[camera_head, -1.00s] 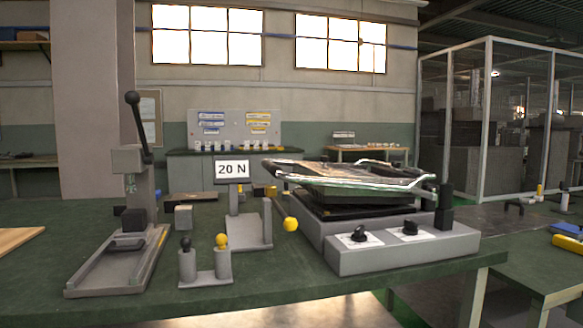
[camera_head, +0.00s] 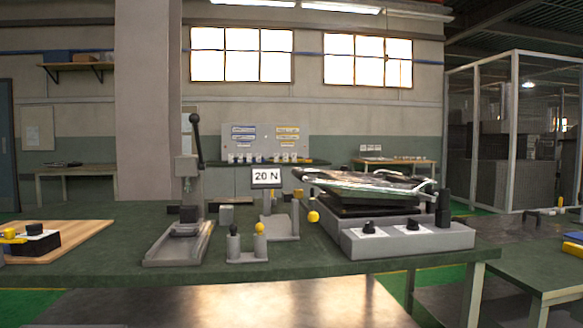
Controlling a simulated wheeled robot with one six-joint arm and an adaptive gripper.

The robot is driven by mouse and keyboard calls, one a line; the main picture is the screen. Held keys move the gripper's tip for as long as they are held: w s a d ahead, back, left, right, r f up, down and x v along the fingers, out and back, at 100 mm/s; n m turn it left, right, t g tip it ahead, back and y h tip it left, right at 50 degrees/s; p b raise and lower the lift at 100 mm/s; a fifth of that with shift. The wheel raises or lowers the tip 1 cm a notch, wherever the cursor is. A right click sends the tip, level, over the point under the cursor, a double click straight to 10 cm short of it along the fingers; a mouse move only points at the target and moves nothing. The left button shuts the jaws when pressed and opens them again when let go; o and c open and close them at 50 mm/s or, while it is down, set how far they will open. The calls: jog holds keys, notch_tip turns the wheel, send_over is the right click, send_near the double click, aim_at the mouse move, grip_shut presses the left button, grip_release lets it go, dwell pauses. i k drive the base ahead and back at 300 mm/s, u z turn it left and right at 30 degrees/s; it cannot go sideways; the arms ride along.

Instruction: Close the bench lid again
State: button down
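The bench device with the lid stands at the right end of the green workbench. Its grey base (camera_head: 415,242) has two black knobs on white plates along the front. The lid (camera_head: 367,184) is a dark panel with a shiny metal rim and a bar handle (camera_head: 425,186) at its right end. It sits raised and slightly tilted above the black body (camera_head: 350,208), its left end higher than its right. A black upright block (camera_head: 442,210) stands at the base's right corner. My gripper is not in view.
On the workbench (camera_head: 330,268), left of the device, stand a stand with a "20 N" sign (camera_head: 265,177), a small two-post fixture (camera_head: 247,247) and a lever press (camera_head: 187,215). A wooden board (camera_head: 85,240) lies far left. Another table (camera_head: 540,275) adjoins at right.

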aim_at(351, 188)
jog(key=u, duration=0.15)
jog(key=i, duration=0.85)
jog(key=z, duration=0.15)
